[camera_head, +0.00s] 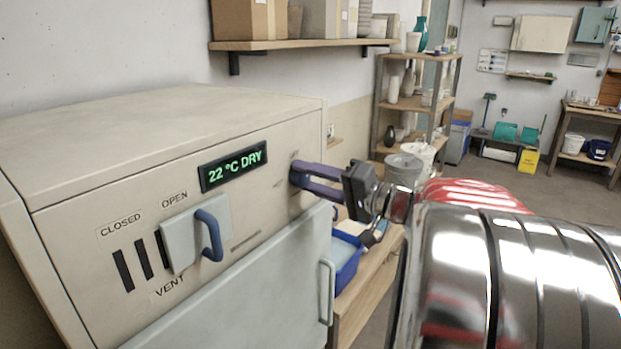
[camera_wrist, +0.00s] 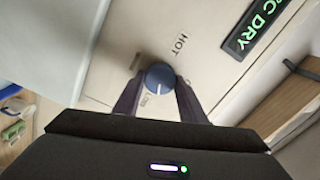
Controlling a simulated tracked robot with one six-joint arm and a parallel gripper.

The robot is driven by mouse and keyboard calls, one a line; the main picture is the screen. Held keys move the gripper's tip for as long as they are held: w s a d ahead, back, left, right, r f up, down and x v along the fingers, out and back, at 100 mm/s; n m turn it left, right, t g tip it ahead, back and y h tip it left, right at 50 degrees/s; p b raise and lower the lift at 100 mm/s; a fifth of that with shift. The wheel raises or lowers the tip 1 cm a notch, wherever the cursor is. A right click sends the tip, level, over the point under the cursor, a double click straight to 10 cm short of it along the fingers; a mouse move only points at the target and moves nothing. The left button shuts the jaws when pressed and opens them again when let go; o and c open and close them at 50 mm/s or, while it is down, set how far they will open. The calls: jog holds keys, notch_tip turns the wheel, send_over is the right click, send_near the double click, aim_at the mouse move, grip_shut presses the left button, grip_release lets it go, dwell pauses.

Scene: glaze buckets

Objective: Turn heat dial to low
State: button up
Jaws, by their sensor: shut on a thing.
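The heat dial (camera_wrist: 160,75) is a round dark blue knob with a short white line on its face, on the cream front panel of the dryer cabinet (camera_head: 150,130). In the wrist view the word HOT is printed above it, and smaller lettering beside and below it is too blurred to read surely. My gripper (camera_head: 297,178) reaches the panel's right end, its two purple fingers shut on the dial from both sides. The fingers also show in the wrist view (camera_wrist: 158,80). In the head view they hide the dial.
A green display (camera_head: 233,166) reads 22 °C DRY. A vent slider with a blue handle (camera_head: 209,235) sits left, near CLOSED and OPEN labels. Below is a pale door with a handle (camera_head: 327,292). A blue tray (camera_head: 346,258) stands on a wooden bench behind. Shelves stand further back.

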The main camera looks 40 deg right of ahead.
jog(key=m, duration=0.4)
jog(key=shift+d+f, duration=0.15)
jog(key=shift+d, duration=0.1)
jog(key=shift+m, duration=0.3)
jog(key=o, duration=1)
jog(key=shift+a, duration=0.1)
jog(key=shift+s, duration=0.1)
jog(key=shift+v, duration=6.8)
jog(key=shift+o, duration=0.3)
